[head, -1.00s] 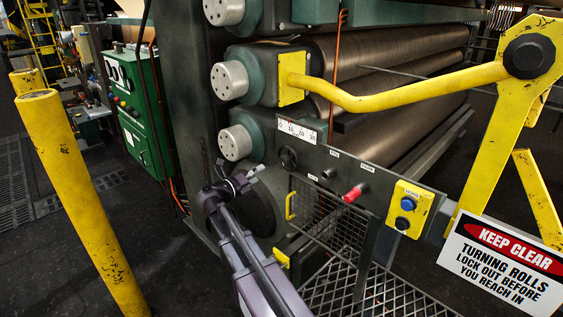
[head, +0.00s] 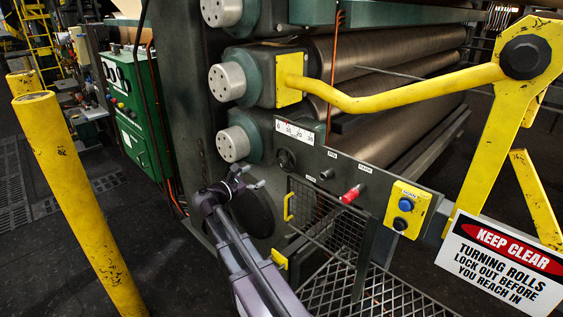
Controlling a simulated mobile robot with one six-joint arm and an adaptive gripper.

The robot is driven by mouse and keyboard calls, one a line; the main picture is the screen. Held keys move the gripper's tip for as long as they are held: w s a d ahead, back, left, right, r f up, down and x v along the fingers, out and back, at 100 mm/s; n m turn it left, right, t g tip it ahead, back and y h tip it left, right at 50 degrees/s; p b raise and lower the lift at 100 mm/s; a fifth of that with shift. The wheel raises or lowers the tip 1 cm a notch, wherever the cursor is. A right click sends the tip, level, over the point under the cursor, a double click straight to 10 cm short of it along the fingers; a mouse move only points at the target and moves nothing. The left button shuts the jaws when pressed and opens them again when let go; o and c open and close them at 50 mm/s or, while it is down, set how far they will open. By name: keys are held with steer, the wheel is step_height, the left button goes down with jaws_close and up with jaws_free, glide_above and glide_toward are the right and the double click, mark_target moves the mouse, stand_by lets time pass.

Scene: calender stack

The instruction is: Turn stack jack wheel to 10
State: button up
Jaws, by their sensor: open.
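The jack wheel is a small black round handwheel (head: 286,160) on the grey panel, below the left part of a white scale (head: 295,132). The scale carries printed marks that include 10, 20 and 30. A small red mark shows near its left part; its exact reading is too small to tell. My gripper (head: 253,177) is open and empty. It is left of and a little below the wheel in the picture, apart from it, with its fingers pointing right.
Right of the wheel on the panel are a small black knob (head: 327,174), a red handle (head: 352,194) and a yellow button box (head: 407,209). A mesh guard (head: 325,220) stands below. A yellow bar (head: 400,100) crosses above. A yellow post (head: 75,200) stands left.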

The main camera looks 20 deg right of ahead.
mark_target(280, 162)
steer(key=m, duration=1.9)
steer(key=a+m, duration=0.1)
steer(key=m, duration=0.9)
steer(key=shift+s+r, duration=0.1)
steer(key=shift+s, duration=0.05)
steer(key=x, duration=1.4)
steer(key=shift+a, duration=0.1)
